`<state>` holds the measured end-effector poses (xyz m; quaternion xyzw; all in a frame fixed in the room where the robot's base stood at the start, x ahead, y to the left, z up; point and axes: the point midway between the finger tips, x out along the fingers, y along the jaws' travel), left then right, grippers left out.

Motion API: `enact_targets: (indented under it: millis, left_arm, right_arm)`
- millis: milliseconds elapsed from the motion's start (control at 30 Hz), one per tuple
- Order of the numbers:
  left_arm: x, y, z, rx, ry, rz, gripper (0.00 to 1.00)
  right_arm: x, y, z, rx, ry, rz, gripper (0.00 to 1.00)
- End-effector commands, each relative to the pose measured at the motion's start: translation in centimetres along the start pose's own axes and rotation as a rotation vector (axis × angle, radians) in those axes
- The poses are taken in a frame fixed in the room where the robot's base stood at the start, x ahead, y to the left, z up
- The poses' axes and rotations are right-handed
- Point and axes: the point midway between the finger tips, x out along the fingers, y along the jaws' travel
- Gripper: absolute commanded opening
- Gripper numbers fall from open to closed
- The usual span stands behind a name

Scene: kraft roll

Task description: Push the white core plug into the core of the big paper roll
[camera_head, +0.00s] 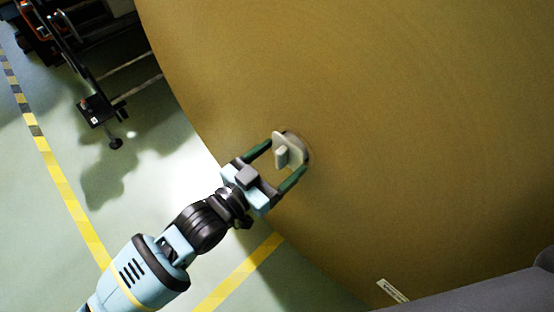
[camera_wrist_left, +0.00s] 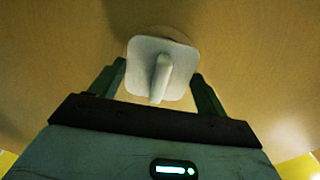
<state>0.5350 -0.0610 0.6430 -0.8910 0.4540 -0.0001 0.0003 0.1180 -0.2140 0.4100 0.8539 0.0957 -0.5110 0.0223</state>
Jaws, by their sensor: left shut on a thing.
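The big paper roll (camera_head: 400,110) fills the right of the head view, its brown end face towards me. The white core plug (camera_head: 290,146) is a squarish plate with a raised tab facing me. It is at the roll's core (camera_head: 307,151), of which only a dark rim shows beside the plate. My left gripper (camera_head: 287,158) is shut on the plug, one finger at each side of the plate. The left wrist view shows the plug (camera_wrist_left: 147,50) between the fingers, close to the brown face. How deep it sits is hidden by its plate. My right gripper is not in view.
A dark wheeled frame (camera_head: 98,108) stands at the upper left. Yellow floor lines (camera_head: 70,200) cross the green floor, which is clear left of my arm. A small white label (camera_head: 391,290) is on the roll near its lower edge.

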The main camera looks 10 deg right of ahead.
Motion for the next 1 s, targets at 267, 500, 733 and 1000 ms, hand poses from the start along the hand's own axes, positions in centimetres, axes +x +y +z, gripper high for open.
enact_targets:
  millis: [267, 500, 733, 1000]
  left_arm:
    - [0.4, 0.0, 0.0, 0.000, 0.001, 0.000, 0.39]
    - [1.1, 0.0, 0.0, -0.001, 0.002, 0.000, 0.39]
    - [1.2, 0.0, 0.0, 0.000, 0.001, 0.000, 0.39]
    - [1.3, 0.0, -0.1, 0.000, 0.002, 0.000, 0.39]
  right_arm:
    - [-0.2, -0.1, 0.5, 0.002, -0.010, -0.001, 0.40]
    - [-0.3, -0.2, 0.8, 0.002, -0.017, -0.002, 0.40]
    - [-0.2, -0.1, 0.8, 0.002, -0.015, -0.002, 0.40]
    - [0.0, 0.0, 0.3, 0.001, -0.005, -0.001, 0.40]
